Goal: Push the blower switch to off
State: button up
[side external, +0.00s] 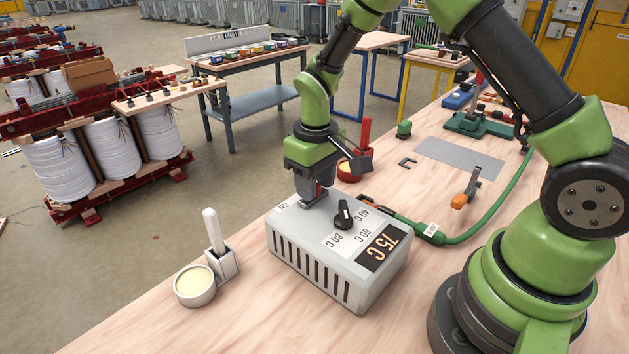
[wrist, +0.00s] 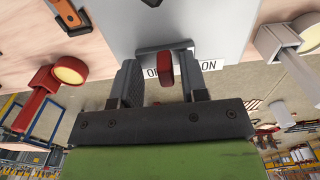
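The blower is a grey slotted box (side external: 318,262) on the wooden bench, with a black dial (side external: 344,214) and a 75 C display (side external: 383,247). Its grey top (wrist: 205,22) also fills the upper middle of the wrist view. My gripper (wrist: 163,82) is open, with one finger on each side of the lever and visible gaps. I cannot tell which way the lever leans.
A small cream-filled pot (side external: 195,287) and a white-handled tool in a holder (side external: 222,262) stand left of the box. A red pot (side external: 349,171) and red holder are behind it. A green hose (side external: 465,233) runs to the right. Bare bench lies in front.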

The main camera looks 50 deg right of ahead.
notch_tip(320, 180, up, 10)
jog(key=shift+f, duration=0.1)
dwell(0.4)
jog(key=s+a+r+m+t+y, duration=0.1)
jog(key=s+r+m+t, duration=0.15)
jog(key=s+r, duration=0.65)
jog(key=s+a+r+t, duration=0.1)
jog(key=s+t, duration=0.1)
jog(key=s, duration=0.3)
jog(key=s+r+m+t+y, duration=0.1)
jog(key=s+t, duration=0.1)
jog(key=s, duration=0.3)
jog(key=shift+a+r+t, duration=0.3)
jog(key=shift+a+t, duration=0.05)
